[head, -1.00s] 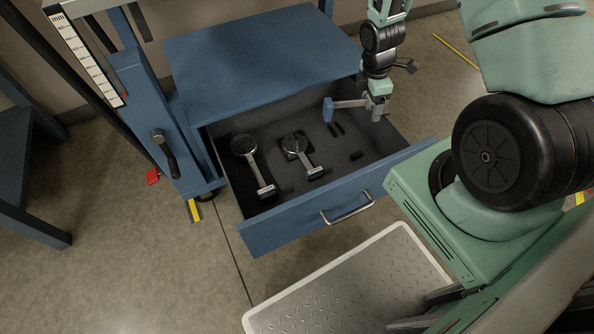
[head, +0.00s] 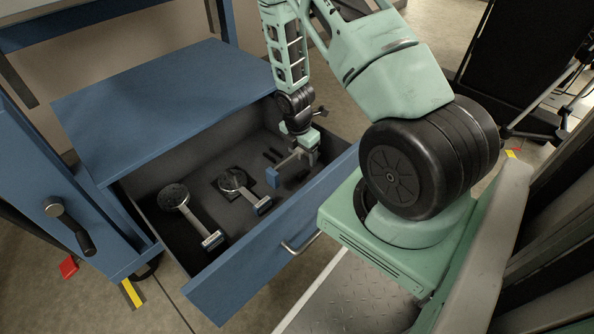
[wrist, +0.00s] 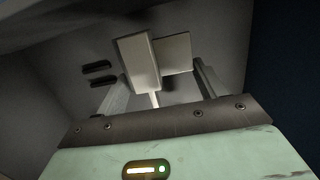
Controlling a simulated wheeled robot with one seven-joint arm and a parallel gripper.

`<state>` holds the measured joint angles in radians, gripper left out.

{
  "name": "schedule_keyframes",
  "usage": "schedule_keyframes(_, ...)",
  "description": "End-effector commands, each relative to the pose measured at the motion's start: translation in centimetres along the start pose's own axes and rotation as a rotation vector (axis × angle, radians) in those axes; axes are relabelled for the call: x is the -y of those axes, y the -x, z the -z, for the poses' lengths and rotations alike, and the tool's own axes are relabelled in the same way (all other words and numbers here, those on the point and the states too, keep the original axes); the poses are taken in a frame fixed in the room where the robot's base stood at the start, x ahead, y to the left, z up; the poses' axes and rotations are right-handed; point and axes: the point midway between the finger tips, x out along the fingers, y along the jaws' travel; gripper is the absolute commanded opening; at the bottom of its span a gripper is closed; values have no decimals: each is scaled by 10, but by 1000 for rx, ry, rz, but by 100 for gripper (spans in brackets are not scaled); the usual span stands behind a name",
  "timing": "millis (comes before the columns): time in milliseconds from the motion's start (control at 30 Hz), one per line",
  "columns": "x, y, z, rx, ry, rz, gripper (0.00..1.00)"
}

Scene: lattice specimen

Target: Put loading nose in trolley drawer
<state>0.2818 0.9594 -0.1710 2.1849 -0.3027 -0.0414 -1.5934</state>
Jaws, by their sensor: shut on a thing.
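My gripper (head: 302,157) is over the right part of the open blue trolley drawer (head: 240,272). It is shut on a pale grey piece with a blue-grey end block (head: 272,177), which I take to be the loading nose. In the wrist view the piece (wrist: 139,62) shows as a pale block on a thin stem between the fingers, above the dark drawer floor. Whether it touches the floor I cannot tell.
Two round-headed metal tools lie in the drawer, one at left (head: 174,197) and one nearer the middle (head: 233,181). Small dark slots or strips (head: 271,157) are on the floor behind the held piece. The blue trolley top (head: 160,100) overhangs the drawer's back.

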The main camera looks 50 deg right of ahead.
Motion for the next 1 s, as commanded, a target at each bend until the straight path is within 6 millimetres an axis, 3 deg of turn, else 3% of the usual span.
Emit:
schedule_keyframes(400, 0, -54, 7, 1, 0, -1, 28)
schedule_keyframes(800, -1, -57, 8, 1, 0, -1, 28)
schedule_keyframes(833, 0, -58, 8, 1, 0, 0, 73)
schedule_keyframes(900, 0, -57, 8, 1, 0, -1, 92)
schedule_keyframes(1000, 0, -57, 8, 1, 0, -1, 92)
